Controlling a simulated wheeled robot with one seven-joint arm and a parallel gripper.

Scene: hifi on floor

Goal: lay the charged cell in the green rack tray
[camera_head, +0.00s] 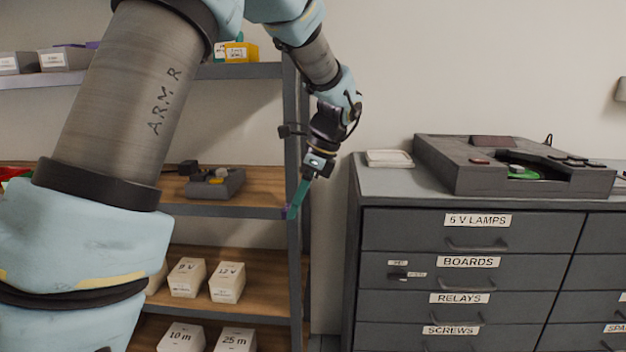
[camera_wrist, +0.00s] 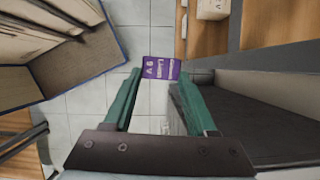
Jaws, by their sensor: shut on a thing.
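My gripper (camera_head: 293,208) is shut on a small purple cell (camera_wrist: 161,70), which sits between the tips of its two green fingers. In the wrist view the cell hangs over the pale tiled floor, clear of any surface. I cannot make out a green rack tray in either view.
A shelf unit (camera_head: 247,209) stands at the left with a grey device (camera_head: 215,183) and labelled boxes (camera_head: 228,282). A grey drawer cabinet (camera_head: 445,230) at the right carries a pale flat dish (camera_head: 389,158) and a dark grey case (camera_head: 480,178). A narrow gap separates shelf and cabinet.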

